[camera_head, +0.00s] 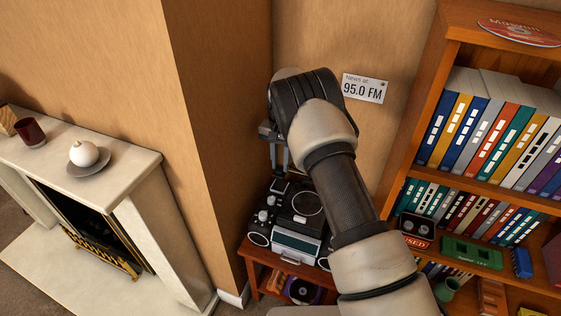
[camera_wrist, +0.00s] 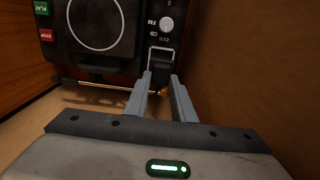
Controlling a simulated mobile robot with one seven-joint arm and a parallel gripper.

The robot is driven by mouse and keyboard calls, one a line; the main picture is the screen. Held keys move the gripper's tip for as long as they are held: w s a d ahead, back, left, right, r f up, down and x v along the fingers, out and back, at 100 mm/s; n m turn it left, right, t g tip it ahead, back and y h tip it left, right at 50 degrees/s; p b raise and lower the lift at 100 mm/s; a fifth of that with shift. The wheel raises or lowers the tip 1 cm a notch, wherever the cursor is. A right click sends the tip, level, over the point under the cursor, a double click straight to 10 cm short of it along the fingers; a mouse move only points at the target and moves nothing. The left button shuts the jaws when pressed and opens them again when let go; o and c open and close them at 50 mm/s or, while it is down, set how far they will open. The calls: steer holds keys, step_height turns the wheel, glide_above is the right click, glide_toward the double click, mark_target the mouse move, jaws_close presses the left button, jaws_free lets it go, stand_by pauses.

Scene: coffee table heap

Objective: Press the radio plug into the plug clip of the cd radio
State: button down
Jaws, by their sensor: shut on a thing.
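The cd radio (camera_head: 285,218) stands on a low wooden cabinet in the corner. It is black with a round lid and a pale front panel. The wrist view shows its top (camera_wrist: 120,62) with the round lid, green PLAY and red STOP buttons, and a CD/FM switch. My gripper (camera_head: 279,168) points down over the radio's back left corner. In the wrist view my gripper (camera_wrist: 161,76) is shut on a small dark piece, seemingly the radio plug (camera_wrist: 161,71). It is at a silver-framed fitting (camera_wrist: 160,52), likely the plug clip. I cannot tell whether the plug is seated.
A wall corner (camera_head: 215,150) rises close left of the radio. A bookshelf (camera_head: 450,30) full of binders stands right. The low cabinet (camera_head: 262,280) holds a disc beneath. A white fireplace (camera_head: 140,170) with a plate and vase is at left.

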mark_target(281, 167)
steer(key=shift+f+b, duration=1.2)
steer(key=shift+f, duration=0.95)
steer(key=shift+f+b, duration=0.7)
steer(key=shift+f, duration=0.1)
stand_by(0.6)
stand_by(0.4)
steer(key=c, duration=1.4)
jaws_free()
steer(key=shift+c, duration=0.2)
steer(key=shift+r, duration=0.1)
steer(key=shift+r+p, duration=1.85)
steer(key=shift+r, duration=1.55)
steer(key=shift+r, duration=0.1)
